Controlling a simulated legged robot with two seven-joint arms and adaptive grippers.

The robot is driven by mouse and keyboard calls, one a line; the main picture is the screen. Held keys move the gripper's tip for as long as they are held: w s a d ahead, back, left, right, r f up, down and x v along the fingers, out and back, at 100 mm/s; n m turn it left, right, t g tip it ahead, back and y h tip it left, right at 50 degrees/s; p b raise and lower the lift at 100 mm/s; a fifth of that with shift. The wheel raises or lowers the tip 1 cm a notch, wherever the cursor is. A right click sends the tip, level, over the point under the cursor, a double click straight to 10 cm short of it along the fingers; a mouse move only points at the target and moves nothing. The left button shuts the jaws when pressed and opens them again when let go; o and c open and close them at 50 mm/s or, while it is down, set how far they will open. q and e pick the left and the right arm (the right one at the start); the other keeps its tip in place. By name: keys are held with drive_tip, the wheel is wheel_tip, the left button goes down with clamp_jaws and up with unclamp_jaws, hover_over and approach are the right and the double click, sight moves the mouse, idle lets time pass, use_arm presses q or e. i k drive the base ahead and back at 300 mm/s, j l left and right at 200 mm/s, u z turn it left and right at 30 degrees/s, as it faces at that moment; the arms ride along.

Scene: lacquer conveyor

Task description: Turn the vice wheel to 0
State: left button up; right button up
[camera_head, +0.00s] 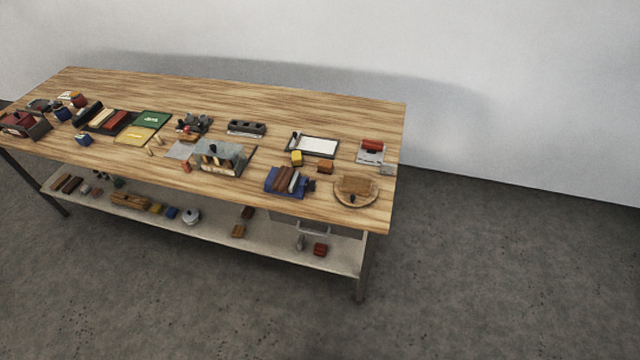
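No part that I can tell for sure as the vice wheel shows at this size. A blue fixture (270,180) with brown and grey bars in it stands at the front right of the wooden workbench (240,97). A round wooden disc (346,201) with a block on top lies to its right, near the bench's right end. A grey frame-like part (313,234) shows below the front edge. I cannot read any number or mark for 0. Neither of my grippers is in view.
The bench top holds several trays, blocks and tools, including a green sheet (151,119) and a grey box-like fixture (224,157). The lower shelf (270,241) holds more small items. The bench's back strip is clear. Open floor (180,290) lies in front.

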sight(311, 185)
drive_tip(key=i+l+u, duration=0.45)
drive_tip(key=i+l, duration=0.45)
